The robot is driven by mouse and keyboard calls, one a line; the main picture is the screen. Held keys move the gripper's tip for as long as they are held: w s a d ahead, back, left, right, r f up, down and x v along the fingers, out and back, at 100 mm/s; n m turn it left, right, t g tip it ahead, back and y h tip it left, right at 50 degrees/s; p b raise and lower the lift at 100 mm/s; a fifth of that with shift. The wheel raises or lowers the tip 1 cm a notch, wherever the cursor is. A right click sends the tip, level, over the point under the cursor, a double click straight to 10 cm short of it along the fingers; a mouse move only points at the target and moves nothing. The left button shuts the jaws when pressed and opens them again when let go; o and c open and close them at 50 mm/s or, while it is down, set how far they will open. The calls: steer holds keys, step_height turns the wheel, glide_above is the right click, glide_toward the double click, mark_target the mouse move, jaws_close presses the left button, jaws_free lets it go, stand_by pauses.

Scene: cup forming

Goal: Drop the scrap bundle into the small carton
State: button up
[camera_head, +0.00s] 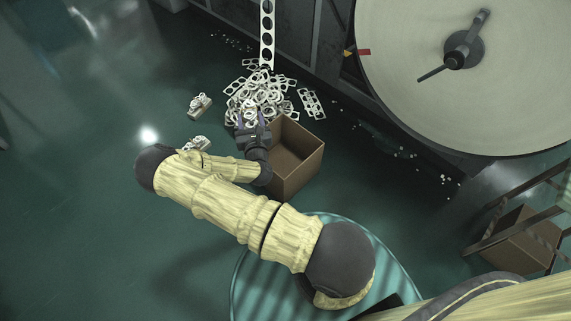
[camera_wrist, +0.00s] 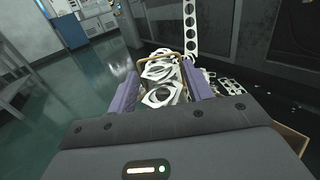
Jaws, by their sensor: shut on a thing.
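My gripper (camera_head: 252,126) is at the near edge of the scrap heap, just left of the small carton. In the wrist view its two purple fingers (camera_wrist: 161,88) are shut on a scrap bundle (camera_wrist: 160,72), white punched strips with a tan band. In the head view I cannot separate the held bundle from the heap behind it. The open brown carton (camera_head: 301,143) stands on the floor right of the gripper and looks empty where I see inside. My wrist hides part of its left side. A carton edge shows at the lower right of the wrist view (camera_wrist: 292,139).
A heap of loose scrap (camera_head: 265,95) lies behind the carton, under a hanging punched strip (camera_head: 267,30). Two more bundles (camera_head: 200,104) (camera_head: 196,144) lie on the floor to the left. A big round drum (camera_head: 420,90) and another carton (camera_head: 522,238) are at right.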

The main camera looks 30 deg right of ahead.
steer(key=d+f+m+g+h+b, duration=1)
steer(key=f+h+b, duration=0.1)
steer(key=f+h, duration=0.1)
steer(key=shift+w+d+m, duration=0.2)
steer(key=shift+d+m, duration=0.05)
steer(key=shift+m, duration=0.05)
step_height(320, 180, down, 6)
steer(key=b, duration=0.5)
steer(key=shift+b, duration=0.35)
steer(key=o, duration=1.2)
steer(key=shift+c, duration=0.2)
